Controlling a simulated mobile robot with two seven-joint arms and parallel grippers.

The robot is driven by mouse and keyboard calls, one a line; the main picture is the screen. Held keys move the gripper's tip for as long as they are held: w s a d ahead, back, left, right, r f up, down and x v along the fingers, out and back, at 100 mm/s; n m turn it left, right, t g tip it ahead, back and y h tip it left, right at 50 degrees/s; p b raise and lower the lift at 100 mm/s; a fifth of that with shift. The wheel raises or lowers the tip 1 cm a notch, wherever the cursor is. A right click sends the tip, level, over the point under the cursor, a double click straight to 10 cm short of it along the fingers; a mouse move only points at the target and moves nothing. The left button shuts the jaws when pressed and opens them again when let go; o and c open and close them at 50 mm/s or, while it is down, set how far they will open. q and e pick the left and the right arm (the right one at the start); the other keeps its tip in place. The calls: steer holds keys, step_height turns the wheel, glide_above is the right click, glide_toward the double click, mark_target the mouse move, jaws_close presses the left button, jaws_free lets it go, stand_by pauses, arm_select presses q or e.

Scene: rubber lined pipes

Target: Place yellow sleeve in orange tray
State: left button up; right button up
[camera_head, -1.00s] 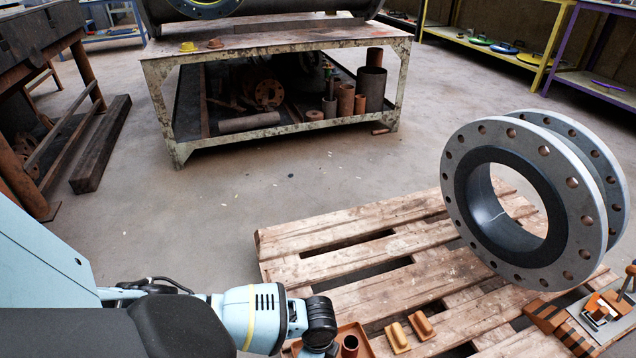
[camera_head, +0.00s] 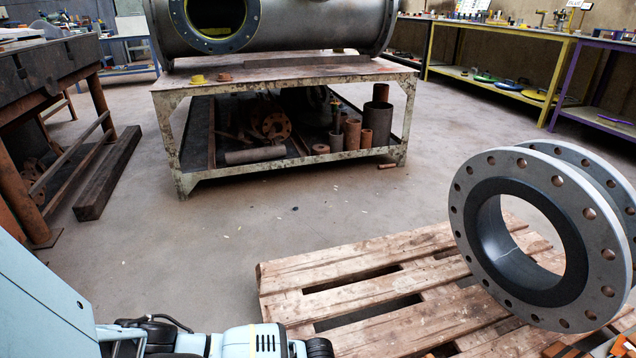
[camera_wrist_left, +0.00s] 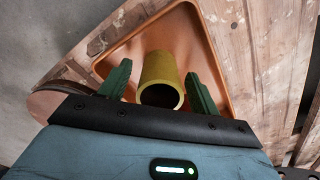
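In the left wrist view, the yellow sleeve (camera_wrist_left: 160,73) is a hollow cylinder with its open end facing the camera. It is seen against the inside of the orange tray (camera_wrist_left: 208,52); its far end appears to meet the tray floor, though contact is hard to confirm. My left gripper (camera_wrist_left: 158,78) has its two green fingers spread on either side of the sleeve, with visible gaps. In the head view only my left arm's wrist shows at the bottom edge; its fingers, the tray and the sleeve are out of frame. My right gripper is not in view.
The tray rests on a wooden pallet (camera_head: 375,268). A large grey flanged pipe piece (camera_head: 466,216) stands on the pallet's right side. A rusty steel table (camera_head: 290,77) stands behind, with open concrete floor between. A round brown object (camera_wrist_left: 48,101) lies left of the gripper.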

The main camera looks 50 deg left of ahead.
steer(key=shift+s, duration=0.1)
arm_select(q)
step_height(320, 180, up, 12)
steer(key=p, duration=0.6)
steer(key=shift+r, duration=0.2)
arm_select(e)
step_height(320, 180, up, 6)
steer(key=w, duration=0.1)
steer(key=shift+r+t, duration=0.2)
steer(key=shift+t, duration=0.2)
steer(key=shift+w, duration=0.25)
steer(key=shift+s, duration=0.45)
